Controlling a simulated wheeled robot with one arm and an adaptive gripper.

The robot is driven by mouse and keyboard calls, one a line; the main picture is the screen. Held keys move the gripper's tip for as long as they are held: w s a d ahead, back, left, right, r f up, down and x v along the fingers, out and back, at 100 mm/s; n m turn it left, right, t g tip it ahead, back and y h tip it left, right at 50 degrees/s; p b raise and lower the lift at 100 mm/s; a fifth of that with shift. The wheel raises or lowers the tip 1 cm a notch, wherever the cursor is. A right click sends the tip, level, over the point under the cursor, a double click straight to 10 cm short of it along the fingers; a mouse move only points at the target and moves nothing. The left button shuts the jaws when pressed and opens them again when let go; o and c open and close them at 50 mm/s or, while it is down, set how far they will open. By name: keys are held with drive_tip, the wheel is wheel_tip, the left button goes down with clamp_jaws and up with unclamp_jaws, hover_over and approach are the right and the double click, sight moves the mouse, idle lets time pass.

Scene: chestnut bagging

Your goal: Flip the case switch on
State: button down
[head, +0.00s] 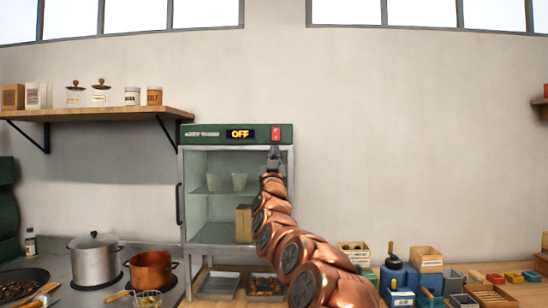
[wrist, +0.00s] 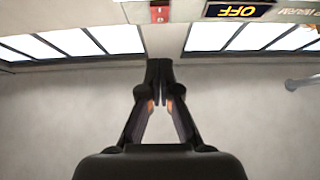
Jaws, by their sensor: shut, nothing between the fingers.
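The case (head: 187,205) is a glass-fronted cabinet with a green top panel, standing against the wall. Its display (head: 240,133) reads OFF. The red case switch (head: 276,133) is to the right of the display. In the wrist view the picture is upside down, with the switch (wrist: 160,12) at the top edge and the OFF display (wrist: 238,10) beside it. My gripper (head: 274,152) is shut and empty, just below the switch in the head view. In the wrist view its closed fingertips (wrist: 160,64) point toward the switch, with a visible gap between.
Inside the case are two cups (head: 239,181) and a box (head: 243,223). A wooden shelf (head: 100,113) with jars is on the left wall. Pots (head: 94,260) sit on the stove at left. Boxes and tubs (head: 425,262) stand at right. The wall right of the case is clear.

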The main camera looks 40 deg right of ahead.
sight(275, 136)
drive_tip(key=shift+w+d+r+p, duration=0.6)
drive_tip(key=shift+w+d, duration=0.35)
drive_tip(key=shift+w, duration=0.25)
drive_tip(key=shift+w+d+r+p, duration=0.65)
drive_tip(key=shift+w+d, duration=0.25)
drive_tip(key=shift+w, duration=0.25)
drive_tip(key=shift+w+d+r+p, duration=0.6)
drive_tip(key=shift+w+d, duration=0.35)
drive_tip(key=shift+w, duration=0.25)
drive_tip(key=shift+w+f, duration=0.1)
drive_tip(key=shift+w, duration=0.1)
